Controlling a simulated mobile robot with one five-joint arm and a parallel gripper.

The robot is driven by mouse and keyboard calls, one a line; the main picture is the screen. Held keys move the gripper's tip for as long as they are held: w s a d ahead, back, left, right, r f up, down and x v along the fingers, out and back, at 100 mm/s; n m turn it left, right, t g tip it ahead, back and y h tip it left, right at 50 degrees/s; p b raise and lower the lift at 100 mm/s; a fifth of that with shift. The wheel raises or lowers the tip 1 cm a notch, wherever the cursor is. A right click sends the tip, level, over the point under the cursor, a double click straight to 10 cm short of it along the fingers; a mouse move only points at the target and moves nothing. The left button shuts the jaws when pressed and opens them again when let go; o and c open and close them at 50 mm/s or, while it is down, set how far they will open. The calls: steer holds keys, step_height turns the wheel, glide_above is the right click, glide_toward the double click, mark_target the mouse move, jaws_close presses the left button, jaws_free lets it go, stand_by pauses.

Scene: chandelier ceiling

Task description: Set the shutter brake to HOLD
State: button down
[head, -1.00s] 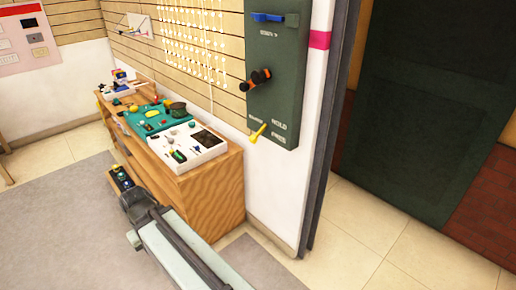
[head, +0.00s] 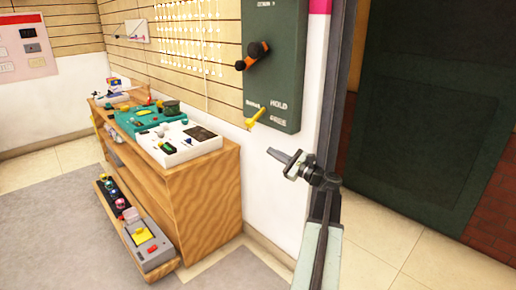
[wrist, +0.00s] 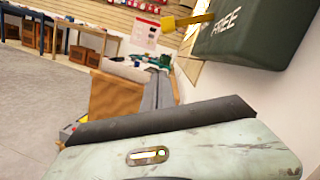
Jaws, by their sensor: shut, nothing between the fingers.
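The yellow lever (head: 256,117) sits low on the dark green wall box (head: 285,75), beside the white words HOLD and FREE on its right. It slants from upper right to lower left in the head view. In the wrist view the lever (wrist: 186,21) sticks out left from the box (wrist: 243,37), near the word FREE; HOLD is out of that view. My gripper (head: 276,156) is shut and empty, below and slightly right of the lever, with a gap between them.
A black and orange handle (head: 252,56) projects from the box above the lever. A wooden cabinet (head: 205,200) with panels on top stands left; a low shelf with devices juts from it. A dark door frame stands right of the box. Floor is open in front.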

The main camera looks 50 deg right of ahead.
mark_target(256, 117)
steer(key=shift+s+d+r+m+h, duration=0.15)
steer(key=shift+s+d+m+h, duration=0.1)
steer(key=shift+s+d, duration=0.25)
steer(key=shift+s+d+r+m+h, duration=0.15)
steer(key=shift+s+d+m, duration=0.1)
steer(key=shift+s+d, duration=0.15)
steer(key=shift+w, duration=0.1)
steer(key=w+a+r+p, duration=0.2)
steer(key=w+r+p, duration=0.3)
steer(key=w, duration=0.5)
steer(key=shift+a+r+p, duration=0.15)
steer(key=shift+r+p, duration=0.2)
steer(key=shift+p, duration=0.05)
